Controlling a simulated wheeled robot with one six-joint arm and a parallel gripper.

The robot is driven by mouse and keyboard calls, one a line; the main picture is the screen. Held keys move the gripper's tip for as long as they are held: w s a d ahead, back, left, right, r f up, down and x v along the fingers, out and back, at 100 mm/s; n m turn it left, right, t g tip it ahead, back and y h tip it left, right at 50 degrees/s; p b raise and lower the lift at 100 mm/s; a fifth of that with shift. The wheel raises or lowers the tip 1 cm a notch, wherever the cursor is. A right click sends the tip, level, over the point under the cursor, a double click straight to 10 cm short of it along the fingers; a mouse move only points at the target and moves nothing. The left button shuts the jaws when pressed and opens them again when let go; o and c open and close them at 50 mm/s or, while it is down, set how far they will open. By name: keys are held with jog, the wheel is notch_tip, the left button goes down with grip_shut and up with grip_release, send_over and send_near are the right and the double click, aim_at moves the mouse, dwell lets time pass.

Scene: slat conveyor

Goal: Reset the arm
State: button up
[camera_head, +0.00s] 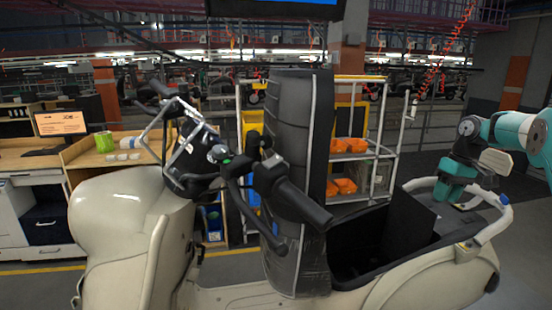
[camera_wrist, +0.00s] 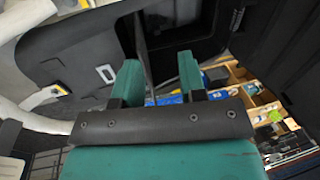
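My arm reaches in from the right edge in the head view, teal and dark grey. My gripper (camera_head: 450,188) is above the rear of a cream scooter (camera_head: 120,240), by its light grab rail (camera_head: 498,222). In the wrist view, the two teal fingers of my gripper (camera_wrist: 159,75) stand apart with nothing seen held between them. Part of the fingertips is hard to make out in the head view. The scooter's long black seat (camera_head: 305,130) appears to stand upright, with a dark open bay (camera_head: 370,240) behind it.
A white-framed shelf cart (camera_head: 385,155) with orange items (camera_head: 348,145) stands behind the scooter. A wooden workbench (camera_head: 85,155) with a monitor (camera_head: 60,122) and a green container (camera_head: 104,141) is at the left. Grey floor is open at the far right.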

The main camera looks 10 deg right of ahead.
jog(key=s+a+n+b, duration=0.1)
jog(key=s+a+b, duration=0.25)
jog(key=a, duration=0.65)
jog(key=s+a+n+y+b, duration=0.1)
jog(key=s+a+b, duration=0.25)
jog(key=a, duration=0.55)
jog(key=s+a+n+b, duration=0.1)
jog(key=s+a+b, duration=0.25)
jog(key=a, duration=0.65)
jog(key=s+a+f+n+b, duration=0.1)
jog(key=s+a+f+b, duration=0.1)
jog(key=s, duration=0.6)
jog(key=s+a+f+b, duration=0.2)
jog(key=s+a+f, duration=0.2)
jog(key=s, duration=0.4)
jog(key=s+a+f+n+b, duration=0.1)
jog(key=s+a+f+b, duration=0.1)
jog(key=s, duration=0.7)
jog(key=shift+a+f+n+y, duration=0.3)
jog(key=shift+a+f+y, duration=0.1)
jog(key=shift+a+f, duration=0.55)
jog(key=shift+d, duration=0.2)
